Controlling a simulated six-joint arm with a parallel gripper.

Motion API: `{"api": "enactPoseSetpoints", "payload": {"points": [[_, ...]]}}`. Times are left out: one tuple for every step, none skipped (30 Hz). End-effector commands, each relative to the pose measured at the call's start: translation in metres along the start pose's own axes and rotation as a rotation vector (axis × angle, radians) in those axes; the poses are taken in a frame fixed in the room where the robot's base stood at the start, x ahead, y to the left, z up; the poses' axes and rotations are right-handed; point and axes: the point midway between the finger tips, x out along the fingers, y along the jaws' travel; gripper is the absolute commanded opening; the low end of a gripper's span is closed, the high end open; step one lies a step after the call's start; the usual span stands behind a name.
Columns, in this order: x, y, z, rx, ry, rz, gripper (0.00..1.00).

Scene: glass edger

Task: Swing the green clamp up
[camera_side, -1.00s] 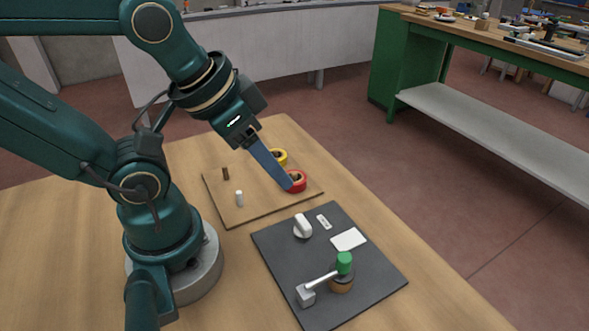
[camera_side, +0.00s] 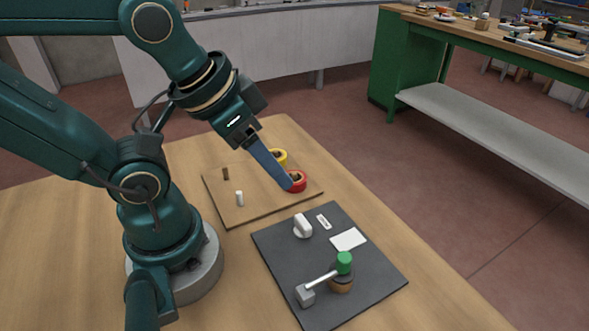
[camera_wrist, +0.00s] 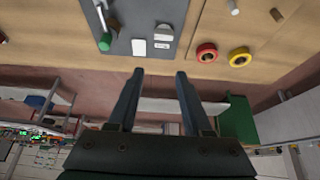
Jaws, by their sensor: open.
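The clamp has a green tip (camera_side: 344,262) on a pale arm (camera_side: 321,279) hinged at a grey block (camera_side: 306,296). The arm lies low, with the green tip above a round brown-and-dark piece (camera_side: 341,282) on the dark plate (camera_side: 285,257). In the wrist view the green tip (camera_wrist: 104,41) shows at the upper left. My gripper (camera_side: 292,188) hangs over the wooden board, close to the red ring in the side view, well away from the clamp. In the wrist view its fingers (camera_wrist: 158,73) are apart with nothing between them.
The dark plate also carries a white knob (camera_side: 303,227), a small label (camera_side: 324,222) and a white card (camera_side: 348,239). The wooden board (camera_side: 240,211) holds a red ring (camera_side: 299,181), a yellow ring (camera_side: 281,157), a white peg (camera_side: 239,198) and a brown peg (camera_side: 225,173).

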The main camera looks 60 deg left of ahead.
Motion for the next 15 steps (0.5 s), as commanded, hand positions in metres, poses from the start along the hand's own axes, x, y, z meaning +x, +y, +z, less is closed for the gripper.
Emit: {"api": "enactPoseSetpoints", "payload": {"points": [[0.0, 0.0, 0.0, 0.0, 0.0, 0.0, 0.5], [0.0, 0.0, 0.0, 0.0, 0.0, 0.0, 0.5], [0.0, 0.0, 0.0, 0.0, 0.0, 0.0, 0.56], [0.0, 0.0, 0.001, -0.002, -0.002, 0.0, 0.56], [0.0, 0.0, 0.001, -0.004, -0.006, 0.0, 0.56], [-0.003, 0.0, -0.002, -0.008, 0.0, 0.0, 0.56], [-0.005, 0.0, -0.004, -0.01, 0.004, 0.0, 0.56], [-0.006, 0.0, -0.008, -0.012, 0.003, 0.001, 0.56], [-0.008, 0.002, -0.013, -0.008, -0.007, 0.005, 0.56], [-0.009, 0.003, -0.016, -0.002, -0.018, 0.009, 0.56], [-0.009, 0.005, -0.02, 0.006, -0.031, 0.014, 0.56], [-0.009, 0.009, -0.025, 0.02, -0.052, 0.022, 0.56], [-0.008, 0.012, -0.029, 0.031, -0.07, 0.028, 0.56], [-0.007, 0.016, -0.032, 0.044, -0.088, 0.035, 0.56], [-0.004, 0.021, -0.037, 0.063, -0.115, 0.044, 0.56]]}}
